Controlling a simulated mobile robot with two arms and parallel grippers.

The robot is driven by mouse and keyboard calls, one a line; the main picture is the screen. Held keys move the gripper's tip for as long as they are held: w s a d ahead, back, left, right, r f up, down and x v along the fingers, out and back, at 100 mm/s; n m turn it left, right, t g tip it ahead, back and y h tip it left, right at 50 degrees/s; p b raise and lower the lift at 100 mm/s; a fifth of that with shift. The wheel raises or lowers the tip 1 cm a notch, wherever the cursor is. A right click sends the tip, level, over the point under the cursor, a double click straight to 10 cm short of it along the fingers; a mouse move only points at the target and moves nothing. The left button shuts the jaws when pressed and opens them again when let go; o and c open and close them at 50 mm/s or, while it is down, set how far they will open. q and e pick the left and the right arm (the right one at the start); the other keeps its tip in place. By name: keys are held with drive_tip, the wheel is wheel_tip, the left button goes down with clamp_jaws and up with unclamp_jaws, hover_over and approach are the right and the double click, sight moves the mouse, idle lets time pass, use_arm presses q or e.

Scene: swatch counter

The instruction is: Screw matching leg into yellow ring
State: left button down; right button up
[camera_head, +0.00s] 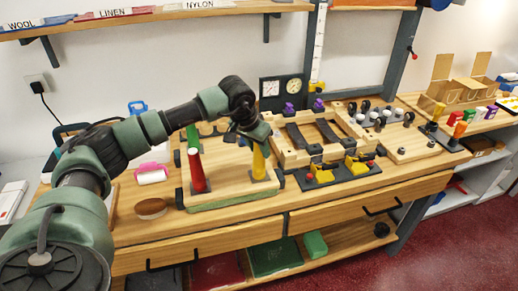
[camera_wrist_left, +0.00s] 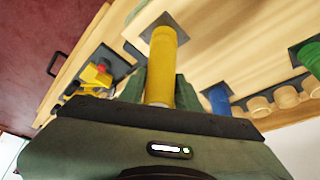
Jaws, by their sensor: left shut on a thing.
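A yellow leg (camera_head: 259,163) stands roughly upright at the right end of a wooden board (camera_head: 232,191), above a dark square plate. My left gripper (camera_head: 257,141) is around the leg's upper part, shut on it. In the left wrist view the yellow leg (camera_wrist_left: 161,70) runs from between the fingers to the dark plate (camera_wrist_left: 150,30). The yellow ring is not clearly told apart from the leg's lower end. I cannot tell how deep the leg sits. My right gripper is not in view.
A red leg (camera_head: 198,172) and a green leg (camera_head: 193,136) stand on the same board. The left wrist view shows a blue leg (camera_wrist_left: 220,101). A black fixture with yellow clamps (camera_head: 341,173) lies close on the right. A brown round disc (camera_head: 150,208) lies left.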

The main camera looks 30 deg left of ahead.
use_arm(q)
drive_tip(key=c, duration=1.3)
unclamp_jaws()
drive_tip(key=shift+o, duration=0.2)
drive_tip(key=n+y, duration=0.1)
drive_tip(key=n, duration=0.2)
drive_tip(key=shift+n, duration=0.3)
drive_tip(key=n+y, duration=0.1)
drive_tip(key=n, duration=0.2)
drive_tip(key=shift+d+r+y, duration=0.1)
drive_tip(key=shift+y, duration=0.2)
drive_tip(key=n+g+y, duration=0.1)
drive_tip(key=n, duration=0.2)
drive_tip(key=n+g+p, duration=0.1)
drive_tip(key=n, duration=0.2)
drive_tip(key=shift+n+y, duration=0.4)
drive_tip(key=shift+n+g, duration=0.5)
drive_tip(key=shift+n, duration=0.3)
